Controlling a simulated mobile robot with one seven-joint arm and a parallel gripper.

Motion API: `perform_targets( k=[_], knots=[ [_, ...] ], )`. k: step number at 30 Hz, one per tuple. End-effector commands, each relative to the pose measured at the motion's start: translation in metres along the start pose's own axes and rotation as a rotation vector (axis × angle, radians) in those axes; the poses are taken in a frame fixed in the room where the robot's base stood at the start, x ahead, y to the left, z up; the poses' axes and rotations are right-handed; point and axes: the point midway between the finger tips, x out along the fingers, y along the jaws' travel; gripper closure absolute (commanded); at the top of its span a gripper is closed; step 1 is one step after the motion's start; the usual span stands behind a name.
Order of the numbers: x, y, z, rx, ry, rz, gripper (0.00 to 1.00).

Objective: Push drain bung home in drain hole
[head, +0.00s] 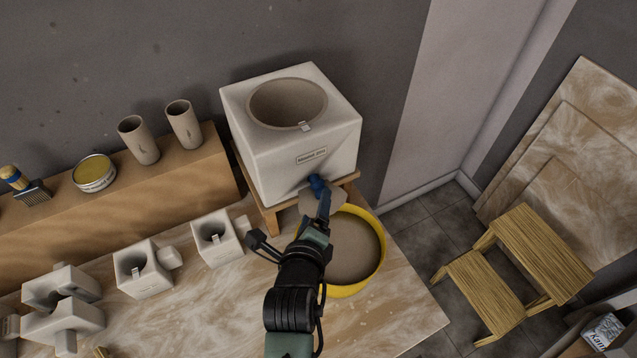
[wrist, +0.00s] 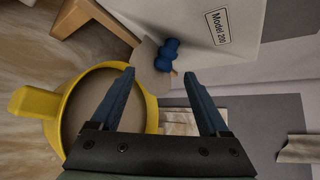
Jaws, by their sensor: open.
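The drain bung (head: 317,183) is a blue, ribbed plug low on the front face of the white block-shaped vessel (head: 335,143). It also shows in the wrist view (wrist: 168,54), just beyond my fingertips, against the vessel's wall. The drain hole is hidden, so I cannot tell how deep the bung sits. A pale rounded piece (wrist: 148,72) is below the bung. My gripper (head: 323,197) is open and empty. In the wrist view its two fingers (wrist: 159,74) are apart, pointing towards the bung and not visibly touching it.
The vessel stands on a wooden stand (head: 268,214). A yellow bucket (head: 381,256) of beige liquid is below. White moulds (head: 145,268) stand on the marbled table to the left. A wooden shelf (head: 190,180) holds beige cups. A wooden step stool (head: 545,255) is right of the table.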

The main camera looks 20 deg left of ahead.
Motion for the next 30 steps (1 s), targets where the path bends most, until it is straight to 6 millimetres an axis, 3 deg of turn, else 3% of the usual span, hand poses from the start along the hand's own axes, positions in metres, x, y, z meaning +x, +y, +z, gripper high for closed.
perform_targets(
  k=[13,24,30],
  knots=[
    [0.044,-0.006,-0.002,0.0,0.0,0.0,0.21],
    [0.052,-0.005,-0.003,0.0,0.0,-0.001,0.21],
    [0.052,-0.005,-0.003,0.0,0.0,-0.001,0.55]
  ],
)
